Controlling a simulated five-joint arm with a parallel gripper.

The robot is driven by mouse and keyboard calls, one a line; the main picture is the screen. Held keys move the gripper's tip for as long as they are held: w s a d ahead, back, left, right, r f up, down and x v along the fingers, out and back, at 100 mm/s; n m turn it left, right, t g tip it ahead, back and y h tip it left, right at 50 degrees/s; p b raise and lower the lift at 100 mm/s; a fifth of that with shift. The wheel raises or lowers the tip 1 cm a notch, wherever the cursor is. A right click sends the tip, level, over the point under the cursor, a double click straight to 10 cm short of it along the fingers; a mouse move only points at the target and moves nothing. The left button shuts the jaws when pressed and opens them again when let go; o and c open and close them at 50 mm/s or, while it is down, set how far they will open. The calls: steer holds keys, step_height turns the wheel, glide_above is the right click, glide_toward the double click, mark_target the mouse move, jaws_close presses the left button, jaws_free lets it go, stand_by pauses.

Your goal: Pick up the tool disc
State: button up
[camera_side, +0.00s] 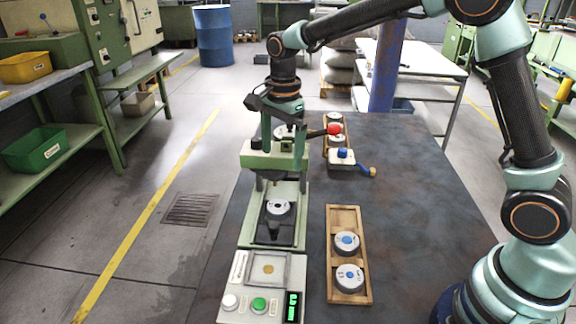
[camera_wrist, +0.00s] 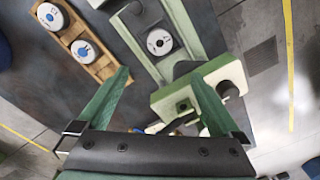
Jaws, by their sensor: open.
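My gripper (camera_side: 282,130) is open above and behind the top of the green press (camera_side: 262,158); its two green fingers point down. In the wrist view the fingers (camera_wrist: 160,78) are wide apart, with the press head partly behind the right one. A pale disc (camera_side: 279,207) lies on the press bed, and it shows in the wrist view (camera_wrist: 159,41). Two grey discs with blue centres, a far one (camera_side: 346,243) and a near one (camera_side: 349,278), lie in a wooden tray (camera_side: 334,220). A pale round thing shows between the fingers in the side view, partly hidden. I cannot tell which disc is the tool disc.
A control box (camera_side: 230,302) with buttons and a green display stands before the press. A red-knobbed lever (camera_side: 334,129) sticks out to the right. A small fixture with a blue knob (camera_side: 343,153) and another disc rack stand behind. The dark tabletop (camera_side: 420,200) is clear at right.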

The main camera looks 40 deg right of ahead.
steer(key=f+m, duration=0.1)
steer(key=f, duration=0.1)
glide_above(278, 206)
steer(key=f, duration=0.7)
steer(key=shift+w+d, duration=0.25)
steer(key=shift+w, duration=0.1)
steer(key=f, duration=0.4)
steer(key=shift+s+a, duration=0.2)
steer(key=shift+s, duration=0.15)
steer(key=shift+f, duration=0.55)
steer(key=shift+r, duration=0.1)
jaws_close()
